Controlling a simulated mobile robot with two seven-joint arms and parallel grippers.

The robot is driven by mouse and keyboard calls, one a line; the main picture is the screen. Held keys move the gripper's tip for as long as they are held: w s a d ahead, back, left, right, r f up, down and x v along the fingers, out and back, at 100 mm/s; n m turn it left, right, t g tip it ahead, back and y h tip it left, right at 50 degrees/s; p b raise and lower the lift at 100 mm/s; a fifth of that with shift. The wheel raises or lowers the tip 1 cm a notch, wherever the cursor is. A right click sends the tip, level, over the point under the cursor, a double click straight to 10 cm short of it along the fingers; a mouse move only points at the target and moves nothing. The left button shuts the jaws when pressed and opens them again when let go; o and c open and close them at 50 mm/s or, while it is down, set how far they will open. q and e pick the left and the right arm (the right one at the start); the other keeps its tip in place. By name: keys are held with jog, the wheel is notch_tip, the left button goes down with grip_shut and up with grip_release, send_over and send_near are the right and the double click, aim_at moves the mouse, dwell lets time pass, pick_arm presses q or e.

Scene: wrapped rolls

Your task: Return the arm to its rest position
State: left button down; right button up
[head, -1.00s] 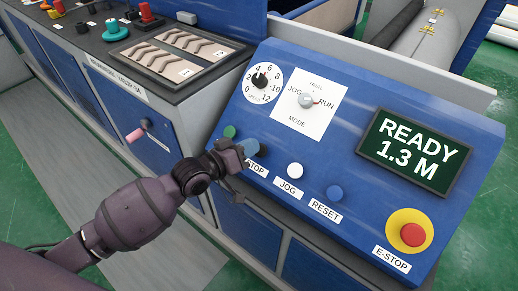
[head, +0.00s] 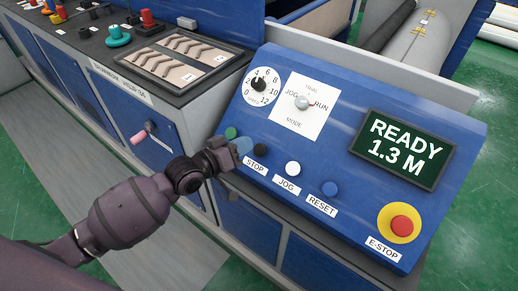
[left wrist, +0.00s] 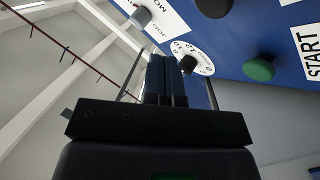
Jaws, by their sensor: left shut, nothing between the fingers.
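My left arm (head: 130,212) reaches in from the lower left in the head view. Its gripper (head: 242,147) is at the left edge of the blue control panel (head: 340,120), in front of the area near the green button (head: 231,132) and the black STOP button (head: 260,148). In the left wrist view the gripper's dark blue fingers (left wrist: 166,75) are together with nothing between them. The green button (left wrist: 259,70) is to their right, beside the START label (left wrist: 310,50). I cannot tell the exact gap to the panel. My right gripper is not in view.
The panel carries a speed dial (head: 259,84), a mode knob (head: 303,103), a white JOG button (head: 292,168), a blue RESET button (head: 330,188), a red E-STOP (head: 402,225) and a screen (head: 404,148) reading READY 1.3 M. A pink-ended handle (head: 139,138) sticks out of the cabinet at left.

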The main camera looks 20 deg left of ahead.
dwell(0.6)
pick_arm(q)
jog(key=s+a+f+g+y+p, duration=0.1)
jog(key=s+a+f+y, duration=0.2)
jog(key=s, duration=0.5)
jog(key=s+a+f+g+y+p, duration=0.1)
jog(key=s+a+f+y, duration=0.2)
jog(key=s+f, duration=0.3)
jog(key=s+a+f+m+g+y+p, duration=0.1)
jog(key=s+a+f+y, duration=0.2)
jog(key=s, duration=0.8)
jog(key=shift+s+f, duration=0.4)
jog(key=shift+f, duration=0.25)
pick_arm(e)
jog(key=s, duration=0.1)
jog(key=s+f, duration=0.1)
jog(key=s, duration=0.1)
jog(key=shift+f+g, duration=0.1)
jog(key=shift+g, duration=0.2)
pick_arm(q)
jog(key=shift+a, duration=0.25)
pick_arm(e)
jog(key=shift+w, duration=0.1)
